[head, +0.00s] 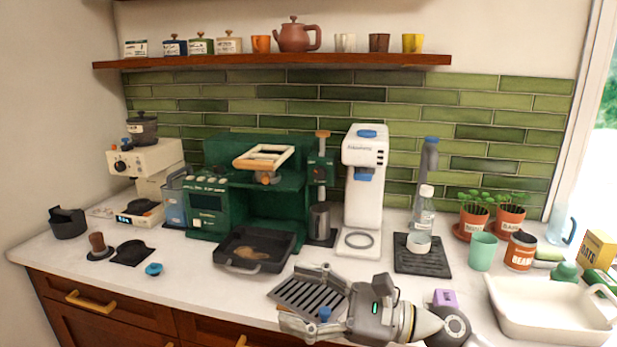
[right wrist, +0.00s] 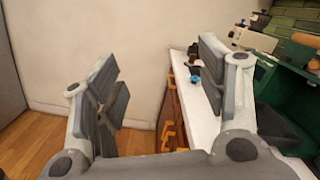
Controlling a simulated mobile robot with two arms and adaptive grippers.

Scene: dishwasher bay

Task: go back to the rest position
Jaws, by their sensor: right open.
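My right gripper (head: 291,295) reaches in from the lower right over the front of the counter, its fingers pointing left. Its two fingers are wide apart, above or around a dark slatted tray (head: 305,292), and I cannot tell the height between them. A small blue piece (head: 324,314) shows by the lower finger; whether it is touched is unclear. In the right wrist view the open right gripper (right wrist: 160,85) has nothing between its fingers, with wall, floor and the counter edge beyond. My left gripper is not in view.
A green espresso machine (head: 209,208) with a dark drip tray (head: 283,262) stands behind. A white machine (head: 366,190), a black mat (head: 424,266) with a cup, and a white basin (head: 550,334) are farther right. A purple block (head: 445,298) is close by my right arm.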

